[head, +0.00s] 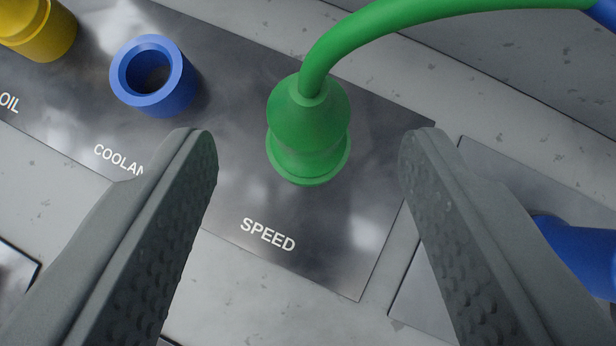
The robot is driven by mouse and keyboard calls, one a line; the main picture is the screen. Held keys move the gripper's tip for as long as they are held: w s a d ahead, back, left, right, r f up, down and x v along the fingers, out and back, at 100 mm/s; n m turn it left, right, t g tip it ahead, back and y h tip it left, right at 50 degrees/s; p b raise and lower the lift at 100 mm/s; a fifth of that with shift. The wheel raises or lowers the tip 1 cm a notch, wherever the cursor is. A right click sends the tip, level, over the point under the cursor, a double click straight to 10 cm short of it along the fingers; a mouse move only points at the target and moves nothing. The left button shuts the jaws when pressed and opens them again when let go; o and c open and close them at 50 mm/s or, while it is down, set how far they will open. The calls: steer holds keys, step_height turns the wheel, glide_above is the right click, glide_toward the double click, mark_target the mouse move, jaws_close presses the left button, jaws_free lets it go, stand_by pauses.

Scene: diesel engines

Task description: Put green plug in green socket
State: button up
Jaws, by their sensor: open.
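The green plug (306,110) stands upright on the dark panel above the SPEED label, with a thick green cable (420,12) curving from its top to the upper right. Its lower end meets the green socket (310,172), of which only a green rim shows at the base; the plug hides the inside, so I cannot tell how deep it sits. My gripper (306,145) is open, with one finger to the left of the plug and one to the right. Neither finger touches it in this view.
A blue open socket (155,76) stands on the dark panel (350,255) left of the plug, by the COOLANT label, partly covered by my left finger. A yellow socket (38,28) is at the upper left. A blue part (580,255) lies at the right edge.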

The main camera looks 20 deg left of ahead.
steer(key=v, duration=1.2)
steer(key=shift+s+d+r, duration=0.1)
steer(key=shift+s, duration=0.1)
steer(key=s+d+r+m+t+h, duration=0.1)
steer(key=s+d+t, duration=0.3)
steer(key=s+d, duration=0.4)
steer(key=s+d+r+m+t+h, duration=0.1)
steer(key=s+d+t, duration=0.4)
steer(key=s, duration=1)
steer(key=d+m+h, duration=0.1)
steer(key=d+m, duration=0.1)
steer(key=shift+s+d+m+h, duration=0.2)
steer(key=shift+d+m+h, duration=0.1)
steer(key=shift+d, duration=0.05)
